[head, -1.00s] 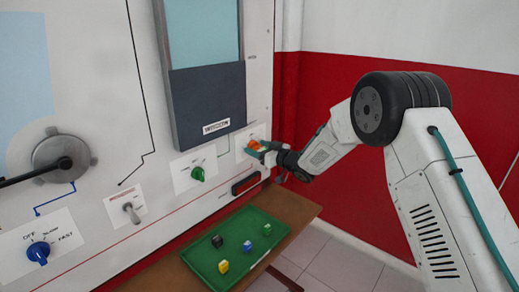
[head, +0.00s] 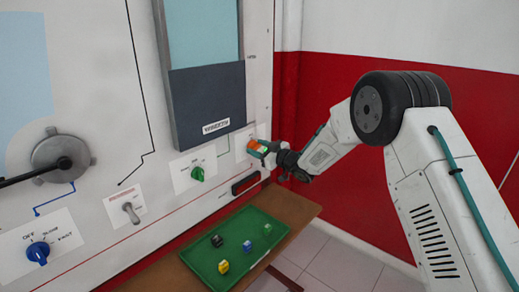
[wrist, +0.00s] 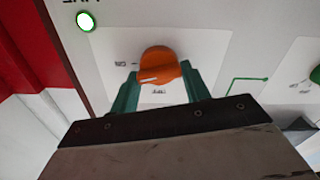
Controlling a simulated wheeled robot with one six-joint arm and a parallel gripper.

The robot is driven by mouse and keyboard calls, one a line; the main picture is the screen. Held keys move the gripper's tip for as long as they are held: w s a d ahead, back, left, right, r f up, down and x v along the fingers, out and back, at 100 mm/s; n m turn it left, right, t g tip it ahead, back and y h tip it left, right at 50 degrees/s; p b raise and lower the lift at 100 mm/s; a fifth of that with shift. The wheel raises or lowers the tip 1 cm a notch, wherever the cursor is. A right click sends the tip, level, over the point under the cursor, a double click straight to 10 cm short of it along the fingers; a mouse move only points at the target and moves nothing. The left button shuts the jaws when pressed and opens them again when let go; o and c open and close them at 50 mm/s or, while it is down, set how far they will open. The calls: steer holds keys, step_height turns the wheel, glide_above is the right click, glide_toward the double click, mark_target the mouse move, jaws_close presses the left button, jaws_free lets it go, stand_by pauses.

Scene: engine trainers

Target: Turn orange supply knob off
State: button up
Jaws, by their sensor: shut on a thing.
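The orange supply knob (head: 255,145) sits on a white plate at the right end of the wall panel, partly hidden by my gripper (head: 262,149) in the head view. In the wrist view the orange knob (wrist: 160,62) lies between the two green fingers of my gripper (wrist: 160,78), which is shut on it. A white pointer line on the knob's near face runs towards the left in that view. Small labels stand left of and below the knob; they are too small to read surely.
A green knob (head: 197,174) is left of the orange one, then a toggle switch (head: 131,212) and a blue knob (head: 38,252). A green tray (head: 205,275) with several small cubes stands on a brown table below. A round lamp (wrist: 86,21) glows white-green.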

steer(key=n, duration=0.7)
steer(key=shift+s+a+f, duration=0.15)
steer(key=n, duration=0.4)
steer(key=shift+f, duration=0.1)
steer(key=shift+a+f+n, duration=0.1)
steer(key=shift+n, duration=2)
steer(key=o, duration=1)
steer(key=shift+s+a, duration=0.1)
steer(key=shift+d, duration=0.2)
